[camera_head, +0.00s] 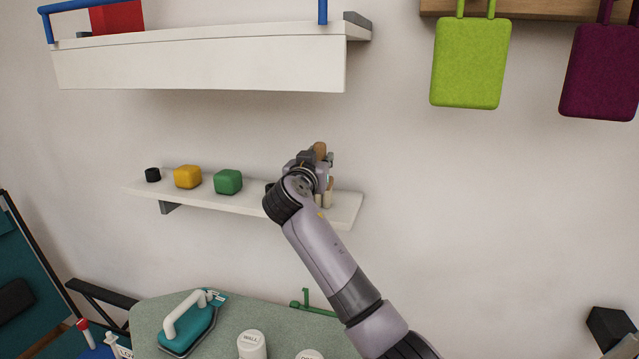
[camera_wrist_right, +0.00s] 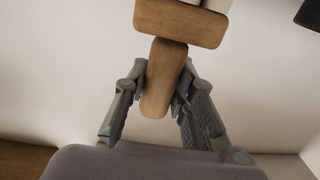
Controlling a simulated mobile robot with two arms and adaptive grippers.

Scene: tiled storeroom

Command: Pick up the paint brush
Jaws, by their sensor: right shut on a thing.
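The paint brush (camera_wrist_right: 165,75) has a plain wooden handle and a wider wooden block. Pale pieces show beyond the block, cut off by the top edge of the right wrist view. My right gripper (camera_wrist_right: 160,95) is shut on the handle, with a finger on each side. In the head view my right gripper (camera_head: 318,168) is at the right part of the small white shelf, and brown wood of the brush (camera_head: 320,150) shows at its top. The gripper and arm hide much of the brush there. My left gripper is not in view.
The small white shelf (camera_head: 239,202) holds a black piece (camera_head: 152,175), a yellow block (camera_head: 188,177) and a green block (camera_head: 228,182). Small pale pegs (camera_head: 327,192) stand beside my gripper. A larger white shelf (camera_head: 200,62) is above. A green-grey table (camera_head: 148,320) with several objects is below.

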